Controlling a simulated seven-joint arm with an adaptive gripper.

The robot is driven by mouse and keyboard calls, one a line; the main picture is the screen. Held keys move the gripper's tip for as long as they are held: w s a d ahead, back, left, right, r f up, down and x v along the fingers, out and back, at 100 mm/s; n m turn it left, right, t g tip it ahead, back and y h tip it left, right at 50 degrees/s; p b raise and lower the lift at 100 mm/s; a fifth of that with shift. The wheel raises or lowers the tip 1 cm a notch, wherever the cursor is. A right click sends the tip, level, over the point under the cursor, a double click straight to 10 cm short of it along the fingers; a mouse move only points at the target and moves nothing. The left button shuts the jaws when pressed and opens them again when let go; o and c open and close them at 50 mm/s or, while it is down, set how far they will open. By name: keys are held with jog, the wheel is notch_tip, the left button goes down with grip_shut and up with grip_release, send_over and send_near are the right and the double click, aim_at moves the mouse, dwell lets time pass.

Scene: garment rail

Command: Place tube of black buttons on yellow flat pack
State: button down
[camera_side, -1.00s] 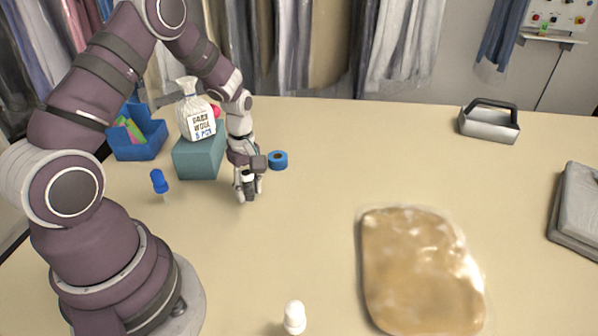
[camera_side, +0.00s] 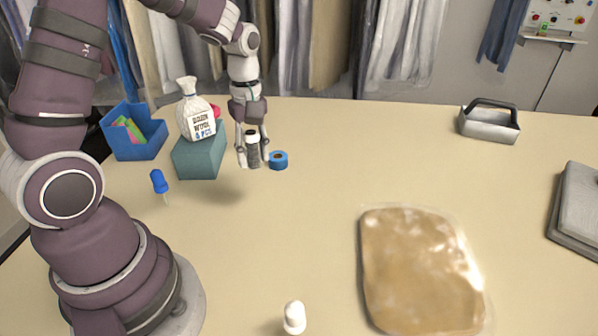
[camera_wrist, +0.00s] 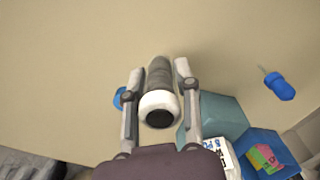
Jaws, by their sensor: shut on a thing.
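The tube of black buttons (camera_side: 253,153) is a dark cylinder with a white end. My gripper (camera_side: 253,160) is shut on it and holds it upright above the table; a shadow lies on the table below. In the wrist view the tube (camera_wrist: 158,78) sits between the two fingers of my gripper (camera_wrist: 159,72), its white end with a dark centre facing the camera. The yellow flat pack (camera_side: 420,265) is a tan, glossy, rounded package lying flat at the front right, well apart from my gripper.
A teal block (camera_side: 198,158) carries a labelled white bag (camera_side: 194,115). Nearby are a blue bin (camera_side: 135,143), a blue tape roll (camera_side: 278,160) and a blue-capped item (camera_side: 158,182). A white bottle (camera_side: 294,317) stands at the front. The table's middle is clear.

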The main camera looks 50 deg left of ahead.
jog(key=s+d+f+m, duration=0.1)
jog(key=s+d+m, duration=0.3)
jog(key=d+m, duration=0.45)
jog(key=s+d+m, duration=0.5)
jog(key=d+m, duration=0.3)
jog(key=d, duration=0.2)
send_over(383, 271)
jog(key=shift+s+f, duration=0.2)
jog(key=shift+f, duration=0.6)
jog(key=shift+w+f, duration=0.2)
jog(key=shift+f, duration=1.55)
jog(key=shift+f, duration=0.15)
jog(key=c, duration=0.8)
grip_release()
